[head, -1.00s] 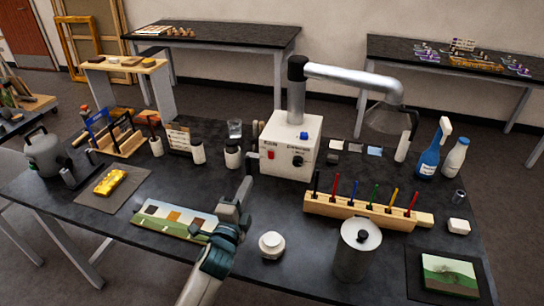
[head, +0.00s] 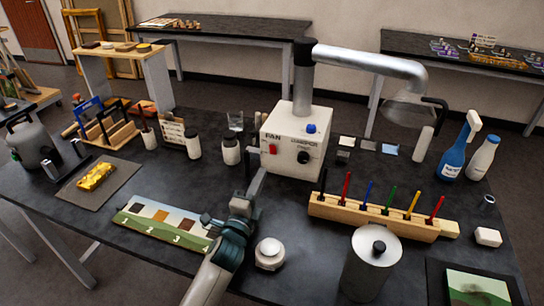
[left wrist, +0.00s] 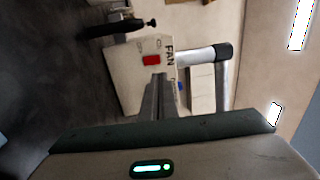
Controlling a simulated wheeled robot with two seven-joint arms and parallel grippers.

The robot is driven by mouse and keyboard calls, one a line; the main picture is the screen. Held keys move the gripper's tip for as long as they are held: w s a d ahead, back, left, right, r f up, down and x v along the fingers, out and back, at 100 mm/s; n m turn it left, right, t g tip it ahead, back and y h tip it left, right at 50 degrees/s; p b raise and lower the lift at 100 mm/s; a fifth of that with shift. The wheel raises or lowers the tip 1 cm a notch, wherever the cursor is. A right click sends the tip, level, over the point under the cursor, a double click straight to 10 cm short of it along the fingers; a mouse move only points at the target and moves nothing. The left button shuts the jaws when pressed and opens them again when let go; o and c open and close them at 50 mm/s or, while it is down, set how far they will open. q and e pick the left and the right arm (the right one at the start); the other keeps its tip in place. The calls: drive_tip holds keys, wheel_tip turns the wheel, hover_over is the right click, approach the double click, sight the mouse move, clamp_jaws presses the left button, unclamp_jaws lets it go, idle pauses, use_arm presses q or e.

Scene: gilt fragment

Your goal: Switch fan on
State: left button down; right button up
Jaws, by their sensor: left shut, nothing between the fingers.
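The white fan box (head: 290,150) stands at the middle of the dark table, marked "FAN" on its front. Its red switch (head: 272,149) is on the left of that face and also shows in the left wrist view (left wrist: 151,60). I cannot tell the switch's position. A black dial (head: 303,157) is on the right of the face. My left gripper (head: 263,172) is just in front of and below the red switch, shut and empty. In the left wrist view its closed fingers (left wrist: 158,85) point at the box face near the switch; contact is not clear. My right gripper is out of view.
A silver duct (head: 370,62) rises from the box and bends right. Jars (head: 231,150) stand left of the box. A wooden pen rack (head: 380,215) is to the right. A white round pot (head: 269,253) and a metal canister (head: 370,265) stand in front.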

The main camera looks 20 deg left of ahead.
use_arm(q)
drive_tip(key=shift+w, duration=0.1)
drive_tip(key=p, duration=0.2)
approach(275, 146)
drive_tip(key=w, duration=0.4)
drive_tip(key=shift+w+r+p, duration=0.15)
drive_tip(key=shift+w+r, duration=0.05)
drive_tip(key=shift+w, duration=0.25)
drive_tip(key=shift+w+r+p, duration=0.15)
drive_tip(key=shift+w+r, duration=0.1)
drive_tip(key=shift+w, duration=0.45)
